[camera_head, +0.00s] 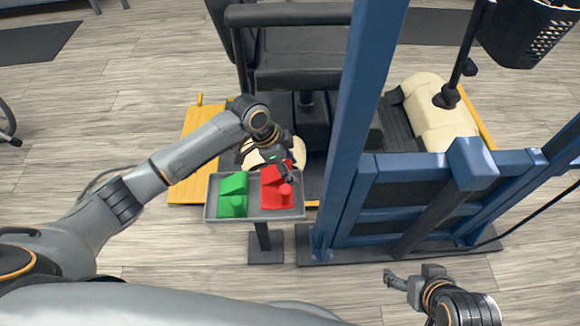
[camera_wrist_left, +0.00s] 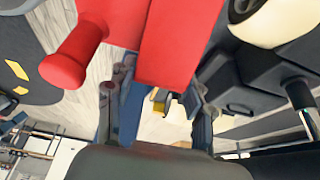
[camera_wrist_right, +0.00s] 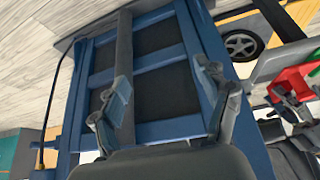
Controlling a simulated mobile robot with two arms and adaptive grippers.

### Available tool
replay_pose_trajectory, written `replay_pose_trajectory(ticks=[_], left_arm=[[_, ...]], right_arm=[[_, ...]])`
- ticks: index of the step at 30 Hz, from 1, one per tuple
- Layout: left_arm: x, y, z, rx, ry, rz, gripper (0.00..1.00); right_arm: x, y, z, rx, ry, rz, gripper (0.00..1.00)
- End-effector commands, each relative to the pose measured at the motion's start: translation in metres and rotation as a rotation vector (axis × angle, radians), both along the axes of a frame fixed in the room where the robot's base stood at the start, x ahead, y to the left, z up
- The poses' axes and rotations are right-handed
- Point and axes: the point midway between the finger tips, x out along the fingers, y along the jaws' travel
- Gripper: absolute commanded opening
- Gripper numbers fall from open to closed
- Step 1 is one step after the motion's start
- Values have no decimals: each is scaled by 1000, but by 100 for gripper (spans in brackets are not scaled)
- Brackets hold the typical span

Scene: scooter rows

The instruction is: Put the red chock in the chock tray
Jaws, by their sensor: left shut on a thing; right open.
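The red chock (camera_head: 272,196) has a sloped block and a round knob. In the head view it is at the right half of the grey chock tray (camera_head: 210,213), beside the green chock (camera_head: 233,187). I cannot tell whether it rests on the tray floor or hangs just above it. My left gripper (camera_head: 285,174) is shut on the red chock; the chock (camera_wrist_left: 178,42) also fills the space past the fingers in the left wrist view. My right gripper (camera_head: 392,281) is open and empty at the lower right, with its fingers apart in the right wrist view (camera_wrist_right: 165,100).
The tray stands on a dark post with a square foot (camera_head: 266,249). A blue frame (camera_head: 350,130) rises just right of the tray. A scooter with a black seat (camera_head: 300,70) stands behind, on a yellow platform (camera_head: 195,150).

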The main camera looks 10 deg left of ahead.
Motion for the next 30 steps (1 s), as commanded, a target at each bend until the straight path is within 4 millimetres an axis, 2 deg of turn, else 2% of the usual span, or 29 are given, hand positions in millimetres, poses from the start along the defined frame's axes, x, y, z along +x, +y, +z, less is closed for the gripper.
replay_pose_trajectory(ticks=[14, 30], left_arm=[[1, 0, -14, 0, -2, 1, 6], [1, 0, -25, 0, -2, 1, 6]], right_arm=[[50, 17, 16, 56, -262, 21, 75], [97, 36, 61, 129, -584, 44, 75]])
